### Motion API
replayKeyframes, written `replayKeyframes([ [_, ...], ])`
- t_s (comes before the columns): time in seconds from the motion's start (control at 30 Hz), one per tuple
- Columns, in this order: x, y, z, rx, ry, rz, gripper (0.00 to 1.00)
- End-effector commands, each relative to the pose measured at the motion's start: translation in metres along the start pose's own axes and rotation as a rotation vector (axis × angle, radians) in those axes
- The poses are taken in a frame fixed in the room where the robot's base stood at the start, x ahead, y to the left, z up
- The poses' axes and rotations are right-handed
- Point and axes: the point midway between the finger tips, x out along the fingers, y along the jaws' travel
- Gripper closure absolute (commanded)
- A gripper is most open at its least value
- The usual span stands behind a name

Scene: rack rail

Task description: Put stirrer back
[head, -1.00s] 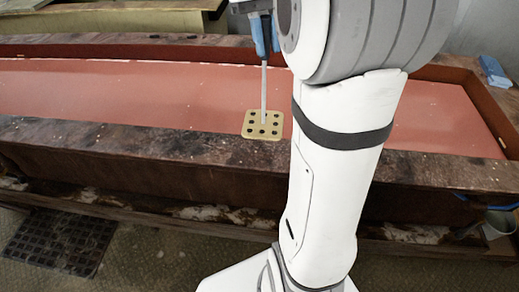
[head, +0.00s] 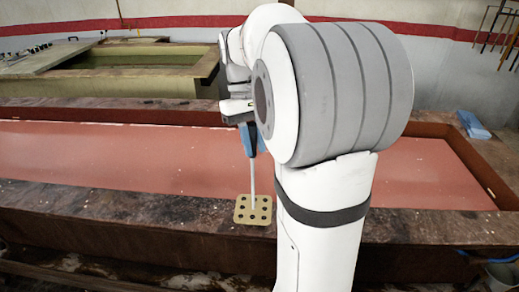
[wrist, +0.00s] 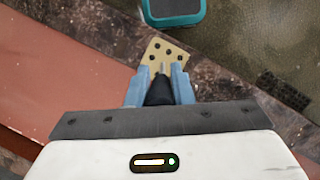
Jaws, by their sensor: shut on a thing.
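My gripper (head: 249,140) has its blue fingers shut on the stirrer, and in the wrist view the gripper (wrist: 159,88) closes on its dark handle. The stirrer (head: 252,180) is a thin pale rod pointing down, nearly upright. Its lower end meets the middle of a tan square plate with dark holes (head: 242,218) in the head view. I cannot tell whether the tip is in a hole, touching or just above. The plate also shows in the wrist view (wrist: 154,47), ahead of the fingers. My arm hides part of the gripper.
The plate is on the dark near rim (head: 120,212) of a long trough with a red floor (head: 110,155). A blue object (head: 473,125) lies on the trough's right rim. Several thin rods (head: 497,25) hang on the wall at the upper right. A greenish tank (head: 130,82) stands behind.

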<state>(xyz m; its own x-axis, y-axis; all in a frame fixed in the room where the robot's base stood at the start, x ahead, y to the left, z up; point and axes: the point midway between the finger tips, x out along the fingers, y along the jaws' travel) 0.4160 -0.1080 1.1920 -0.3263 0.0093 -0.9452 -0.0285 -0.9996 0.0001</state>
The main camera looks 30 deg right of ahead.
Motion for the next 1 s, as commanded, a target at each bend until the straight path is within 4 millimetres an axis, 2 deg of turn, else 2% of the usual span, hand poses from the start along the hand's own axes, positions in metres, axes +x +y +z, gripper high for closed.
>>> replayKeyframes([
  [0.17,0.019,0.000,-0.006,0.000,-0.002,-0.001,1.00],
  [0.53,0.023,0.001,-0.008,0.001,0.000,-0.001,1.00],
  [0.57,0.023,0.001,-0.008,0.001,-0.001,-0.001,0.78],
  [0.6,0.023,0.001,-0.008,0.001,-0.001,-0.001,0.75],
  [0.8,0.023,0.001,-0.008,0.001,-0.001,-0.001,0.58],
  [1.0,0.022,0.001,-0.008,0.002,0.000,-0.001,0.58],
])
